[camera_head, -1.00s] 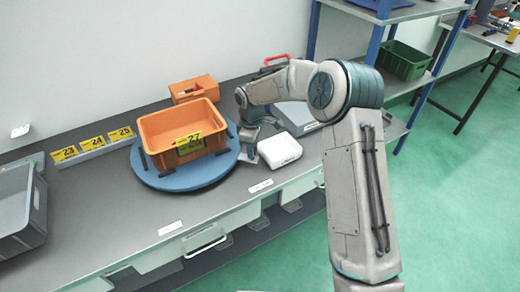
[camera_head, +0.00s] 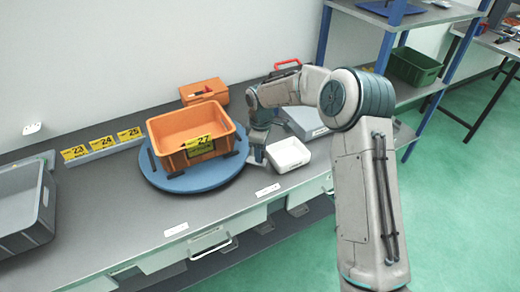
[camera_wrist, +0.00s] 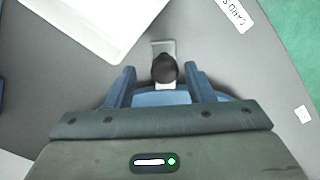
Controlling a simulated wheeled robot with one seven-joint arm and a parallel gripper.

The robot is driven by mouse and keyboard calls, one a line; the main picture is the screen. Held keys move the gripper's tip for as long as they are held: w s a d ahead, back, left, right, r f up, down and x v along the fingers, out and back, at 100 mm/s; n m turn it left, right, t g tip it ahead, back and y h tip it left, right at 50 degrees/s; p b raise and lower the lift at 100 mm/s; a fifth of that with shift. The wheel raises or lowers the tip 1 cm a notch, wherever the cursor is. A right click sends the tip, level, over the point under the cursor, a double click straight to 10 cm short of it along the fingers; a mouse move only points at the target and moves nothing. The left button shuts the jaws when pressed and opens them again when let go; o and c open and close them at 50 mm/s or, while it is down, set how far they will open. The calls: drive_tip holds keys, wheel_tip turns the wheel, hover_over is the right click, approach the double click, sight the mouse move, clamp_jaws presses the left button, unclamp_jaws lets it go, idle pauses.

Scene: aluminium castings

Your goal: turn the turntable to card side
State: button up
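The turntable (camera_head: 165,183) is a round blue disc on the grey bench. An orange bin (camera_head: 160,150) with a yellow card (camera_head: 199,145) reading 27 stands on it. In the wrist view, a black knob (camera_wrist: 164,68) sits on a metal tab beside the disc's blue edge (camera_wrist: 160,98). My gripper (camera_head: 257,157) is at the disc's right edge. In the wrist view my gripper (camera_wrist: 160,82) is open. Its two blue fingers stand either side of the knob's line, with a gap visible on both sides. A label (camera_wrist: 236,15) partly reading "CARD S" lies on the bench.
A smaller orange bin (camera_head: 204,92) is behind the turntable. Yellow cards (camera_head: 102,143) numbered 23, 24 and 25 stand at the left, near a grey crate (camera_head: 25,215). Another white label (camera_head: 267,190) lies at the bench's front edge.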

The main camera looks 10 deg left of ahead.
wheel_tip(320, 180, up, 14)
drive_tip(key=b, duration=0.2)
idle(0.4)
drive_tip(key=shift+s, duration=0.1)
